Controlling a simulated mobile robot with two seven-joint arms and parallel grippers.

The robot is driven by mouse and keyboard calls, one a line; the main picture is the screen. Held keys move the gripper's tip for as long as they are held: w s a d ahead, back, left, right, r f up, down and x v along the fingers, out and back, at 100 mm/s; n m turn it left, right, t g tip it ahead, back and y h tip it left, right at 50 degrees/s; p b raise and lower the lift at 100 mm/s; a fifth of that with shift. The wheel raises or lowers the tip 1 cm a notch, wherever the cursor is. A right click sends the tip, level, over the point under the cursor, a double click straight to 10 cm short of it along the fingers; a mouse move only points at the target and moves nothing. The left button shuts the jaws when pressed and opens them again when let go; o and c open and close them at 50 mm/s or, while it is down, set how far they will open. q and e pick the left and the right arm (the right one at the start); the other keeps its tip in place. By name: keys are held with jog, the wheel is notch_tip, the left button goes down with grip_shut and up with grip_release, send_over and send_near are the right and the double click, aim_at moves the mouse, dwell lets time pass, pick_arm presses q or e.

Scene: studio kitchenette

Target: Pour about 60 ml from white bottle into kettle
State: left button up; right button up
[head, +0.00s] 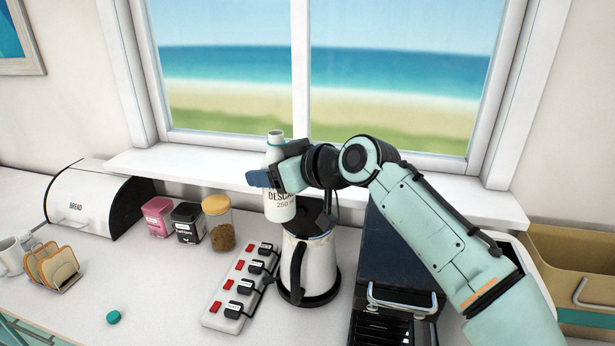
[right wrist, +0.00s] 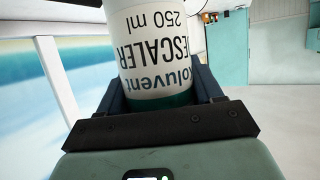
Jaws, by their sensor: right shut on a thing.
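The white bottle (head: 280,208), labelled as a 250 ml descaler, stands roughly upright with its neck uncapped. My right gripper (head: 268,178) is shut around its body; in the right wrist view the bottle (right wrist: 160,45) sits between the dark fingers, its label upside down. The kettle (head: 315,265) is white with a black handle and stands on a dark round base. Its top looks open, with a dark lid raised. The bottle's bottom is just up and left of the kettle's rim; their gap in depth is unclear. My left gripper is not in view.
A power strip (head: 236,303) with several plugs lies left of the kettle. A dark blue appliance (head: 390,255) stands right of it. Jars, a bread box (head: 90,200) and a toast rack are further left. A teal cap (head: 113,317) lies on open counter.

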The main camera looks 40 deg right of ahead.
jog(key=shift+w+d+r, duration=0.1)
jog(key=shift+w+d, duration=0.05)
jog(key=shift+w, duration=0.1)
jog(key=shift+s, duration=0.15)
